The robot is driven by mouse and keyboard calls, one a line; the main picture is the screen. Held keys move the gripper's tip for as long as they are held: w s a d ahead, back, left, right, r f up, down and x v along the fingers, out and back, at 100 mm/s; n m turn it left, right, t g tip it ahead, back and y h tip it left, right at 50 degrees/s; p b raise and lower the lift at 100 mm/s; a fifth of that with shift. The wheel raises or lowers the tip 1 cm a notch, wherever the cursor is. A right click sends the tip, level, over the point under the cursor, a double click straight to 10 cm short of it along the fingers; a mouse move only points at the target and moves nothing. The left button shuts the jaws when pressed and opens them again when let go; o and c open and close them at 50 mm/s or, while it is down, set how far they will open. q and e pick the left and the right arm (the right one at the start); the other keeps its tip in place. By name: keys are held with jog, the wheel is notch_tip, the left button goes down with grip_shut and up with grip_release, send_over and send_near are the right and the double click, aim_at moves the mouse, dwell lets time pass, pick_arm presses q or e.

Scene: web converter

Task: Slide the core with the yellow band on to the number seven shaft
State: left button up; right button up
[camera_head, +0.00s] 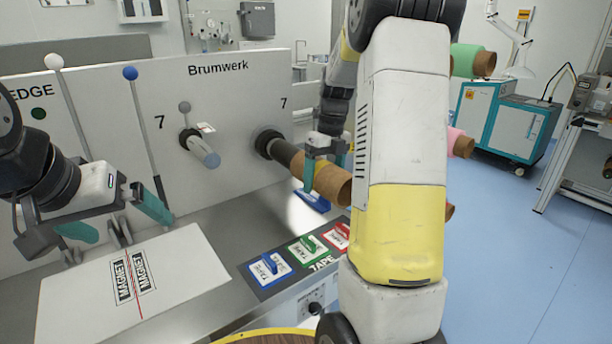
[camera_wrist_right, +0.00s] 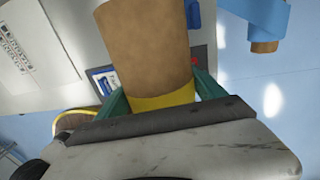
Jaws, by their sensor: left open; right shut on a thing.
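The brown cardboard core (camera_head: 331,184) is in my right gripper (camera_head: 325,172). Its yellow band (camera_wrist_right: 165,100) shows between the teal fingers in the right wrist view; in the head view the fingers largely hide it. A dark shaft (camera_head: 285,153) sticks out of the panel below the right-hand 7. The core lies roughly in line with its free end; I cannot tell whether it is around the shaft or only in front. Another shaft (camera_head: 204,152), pale, is beside the left-hand 7. My left gripper (camera_head: 115,219) is open and empty at the left, above the bench.
Levers (camera_head: 130,74) stand before the panel. Green (camera_head: 465,60) and pink (camera_head: 460,143) rolls are behind my right arm.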

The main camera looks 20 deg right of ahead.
jog(key=shift+w+a, duration=0.2)
jog(key=shift+w, duration=0.45)
jog(key=shift+w+a, duration=0.2)
jog(key=shift+w, duration=0.45)
dwell(0.6)
jog(key=shift+w+a, duration=0.3)
jog(key=shift+w, duration=0.45)
jog(key=shift+w+a, duration=0.25)
jog(key=shift+w, duration=0.55)
jog(key=shift+w+a, duration=0.3)
jog(key=shift+w, duration=0.45)
jog(key=shift+w+a, duration=0.25)
jog(key=shift+w, duration=0.55)
jog(key=shift+w+a, duration=0.3)
jog(key=shift+w, duration=0.45)
jog(key=shift+w+a, duration=0.25)
jog(key=shift+w, duration=0.55)
jog(key=shift+w, duration=0.15)
jog(key=shift+w+a, duration=0.3)
jog(key=shift+w, duration=0.4)
jog(key=shift+w+a, duration=0.25)
jog(key=shift+w, duration=0.45)
